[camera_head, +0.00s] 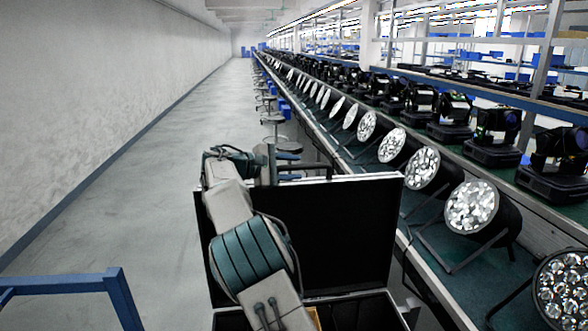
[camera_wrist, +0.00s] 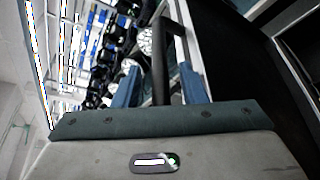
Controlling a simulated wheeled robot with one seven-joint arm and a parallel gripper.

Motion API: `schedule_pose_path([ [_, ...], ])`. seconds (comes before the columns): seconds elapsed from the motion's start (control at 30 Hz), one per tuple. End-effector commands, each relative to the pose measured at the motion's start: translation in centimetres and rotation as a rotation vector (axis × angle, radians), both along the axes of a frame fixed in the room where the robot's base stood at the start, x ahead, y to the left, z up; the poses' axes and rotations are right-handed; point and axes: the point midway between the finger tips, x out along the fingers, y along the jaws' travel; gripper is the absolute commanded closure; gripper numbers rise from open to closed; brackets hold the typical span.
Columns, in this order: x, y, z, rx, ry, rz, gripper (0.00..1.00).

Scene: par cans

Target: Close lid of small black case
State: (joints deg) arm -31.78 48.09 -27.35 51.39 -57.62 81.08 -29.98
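The black case stands open, its lid (camera_head: 345,225) raised upright with a black inner side and silver rim. The case's lower part (camera_head: 375,312) shows at the bottom of the head view, partly cut off. A black handle (camera_head: 308,166) sticks up from the lid's top edge; it also shows in the wrist view (camera_wrist: 168,60). My gripper (camera_head: 268,165) is at the lid's top left, by the handle. In the wrist view my gripper (camera_wrist: 161,88) has its fingers apart, with the handle appearing between them. Contact with the handle cannot be told.
A long bench (camera_head: 450,250) with a row of par cans (camera_head: 472,206) runs along the right, close to the case. Stools (camera_head: 287,148) stand beside it further back. A blue frame (camera_head: 65,285) is at lower left. The floor (camera_head: 120,200) on the left is clear.

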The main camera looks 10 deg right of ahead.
Motion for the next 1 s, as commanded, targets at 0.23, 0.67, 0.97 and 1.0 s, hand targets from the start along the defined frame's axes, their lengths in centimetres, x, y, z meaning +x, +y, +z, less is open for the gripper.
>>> schedule_pose_path([
  [0.23,-1.6,5.3,1.0,0.001,-0.002,0.008,0.62],
  [0.67,-3.8,11.5,2.8,0.0,-0.001,0.004,0.62],
  [0.97,-4.0,11.9,2.8,0.001,0.001,0.003,0.62],
  [1.0,-4.0,11.9,2.8,0.001,0.001,0.003,0.62],
])
